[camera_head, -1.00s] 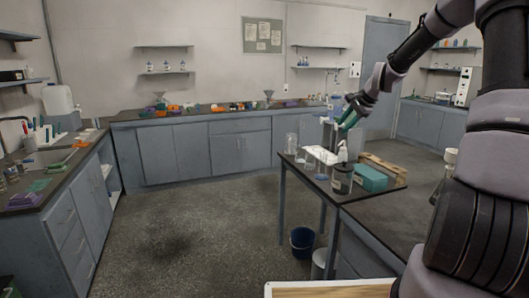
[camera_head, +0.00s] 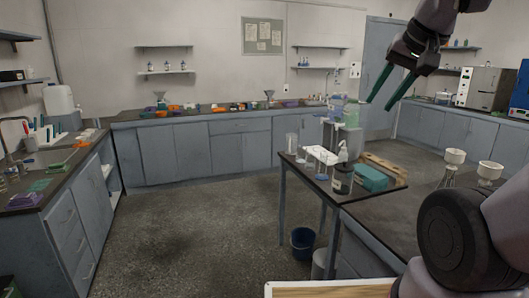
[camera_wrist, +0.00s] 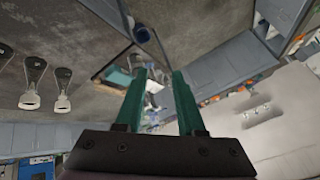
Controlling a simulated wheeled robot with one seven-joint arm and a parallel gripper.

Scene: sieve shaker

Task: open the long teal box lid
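The long teal box (camera_head: 371,178) sits shut on the dark side table, near its right end. It also shows small and upside down in the wrist view (camera_wrist: 117,77), left of my fingers. My gripper (camera_head: 388,105) is high in the air above and behind the box in the picture, clear of it, with its teal fingers pointing down and to the left. In the wrist view the fingers (camera_wrist: 160,76) stand apart with nothing held between them.
A dark pump bottle (camera_head: 342,178) stands just left of the box, and a wooden rack (camera_head: 384,164) lies behind it. Clear cylinders (camera_head: 291,143) and a white rack (camera_head: 322,155) share the tabletop. White funnels (camera_head: 454,157) stand to the right. A blue bucket (camera_head: 303,241) is on the floor.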

